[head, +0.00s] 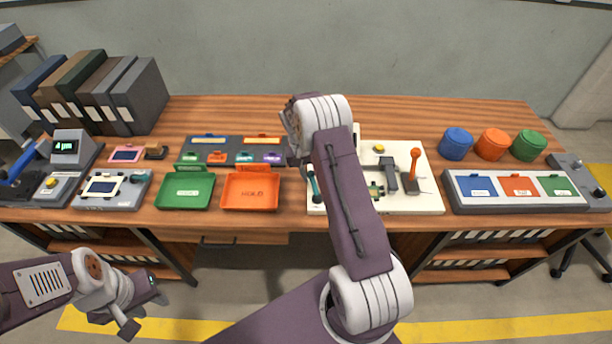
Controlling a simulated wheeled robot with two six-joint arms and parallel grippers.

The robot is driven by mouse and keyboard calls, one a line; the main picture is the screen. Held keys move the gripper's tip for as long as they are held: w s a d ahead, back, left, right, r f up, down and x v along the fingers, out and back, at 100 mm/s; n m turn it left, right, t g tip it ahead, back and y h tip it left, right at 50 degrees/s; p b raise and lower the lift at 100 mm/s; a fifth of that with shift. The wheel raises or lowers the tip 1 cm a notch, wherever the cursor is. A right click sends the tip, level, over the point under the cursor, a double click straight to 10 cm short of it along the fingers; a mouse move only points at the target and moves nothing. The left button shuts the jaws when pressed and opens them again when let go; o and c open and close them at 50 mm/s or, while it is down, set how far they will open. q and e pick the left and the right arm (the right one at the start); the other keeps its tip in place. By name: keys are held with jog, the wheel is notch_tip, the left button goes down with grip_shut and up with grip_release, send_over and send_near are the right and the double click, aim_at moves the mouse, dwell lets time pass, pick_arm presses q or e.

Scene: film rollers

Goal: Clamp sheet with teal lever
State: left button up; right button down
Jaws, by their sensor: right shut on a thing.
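A teal lever (314,184) stands at the left edge of a cream board (408,202), partly hidden by my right arm. My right gripper (303,161) is at the lever's upper end and seems shut on it; the arm hides most of the contact. A sheet cannot be made out on the board, whose middle is behind my arm. My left gripper (146,311) is low at the left, in front of the table, open and empty.
The board also carries an orange lever (415,165), a grey bracket (390,180) and a yellow button (379,148). Green (185,205) and orange (250,206) trays lie left of it. Lidded pots (456,144) and a three-colour panel (517,204) are at right.

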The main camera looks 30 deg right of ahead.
jog(key=shift+s+d+m, duration=0.2)
jog(key=shift+d+m, duration=0.25)
jog(key=shift+m, duration=0.3)
jog(key=shift+s+d+m, duration=0.15)
jog(key=shift+d+m, duration=0.25)
jog(key=shift+m, duration=0.35)
jog(key=c, duration=1.1)
grip_release()
jog(key=shift+c, duration=0.2)
jog(key=r, duration=0.6)
jog(key=w+a+r, duration=0.1)
jog(key=r, duration=0.2)
jog(key=shift+a, duration=0.1)
